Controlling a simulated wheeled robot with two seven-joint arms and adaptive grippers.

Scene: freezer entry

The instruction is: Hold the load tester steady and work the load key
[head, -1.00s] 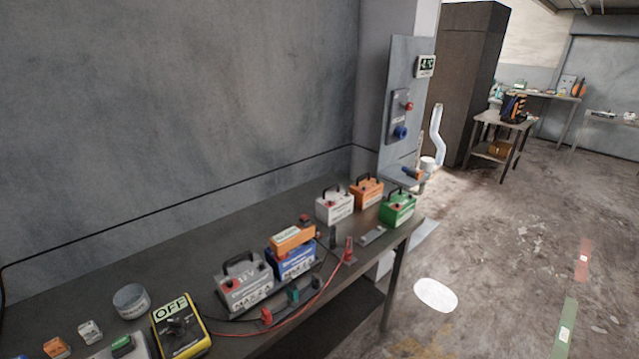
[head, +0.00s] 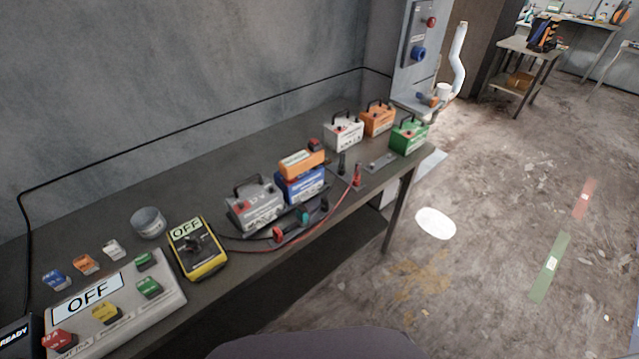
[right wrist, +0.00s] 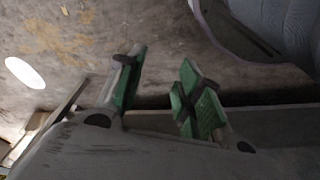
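A pale grey box with an OFF display and several coloured keys (head: 150,318) lies at the near left end of the bench in the head view. A yellow-and-black meter (head: 205,265), also reading OFF, lies beside it. I cannot tell which of the two is the load tester, and no key is clearly marked as the load key. My right gripper (right wrist: 158,92) shows in the right wrist view with its green-padded fingers apart and nothing between them. It does not show in the head view. My left gripper is in neither current view.
The dark bench (head: 215,170) runs along the wall. A grey battery (head: 256,205), a blue battery (head: 302,184) and red and black leads stand mid-bench. White, orange and green batteries (head: 409,137) are at the far end. A black READY device (head: 16,338) is cut off lower left. Floor right is open.

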